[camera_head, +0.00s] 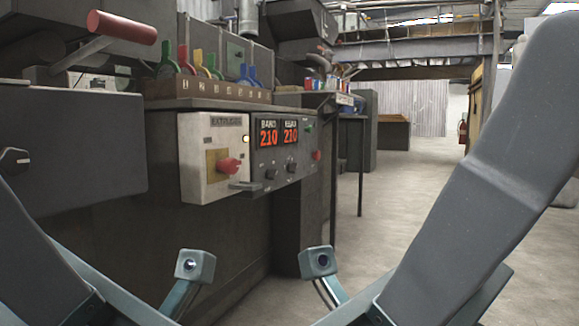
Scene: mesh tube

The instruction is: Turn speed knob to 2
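A dark knob with a white pointer mark (15,160) sits on the dark grey cabinet at the far left edge. Its scale and setting are too small to read, and I cannot tell whether it is the speed knob. A red rotary switch (229,166) is on a white box labelled like "EXTRUDER". Two small dark knobs (271,174) (291,167) sit on the black panel under red displays that read 210. My two arms enter from the lower left and lower right, with teal parts and small camera-like blocks at the bottom.
A red-handled lever (121,27) juts out at upper left. A side table with cans (318,84) stands behind the machine. The concrete floor (400,195) at right is open.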

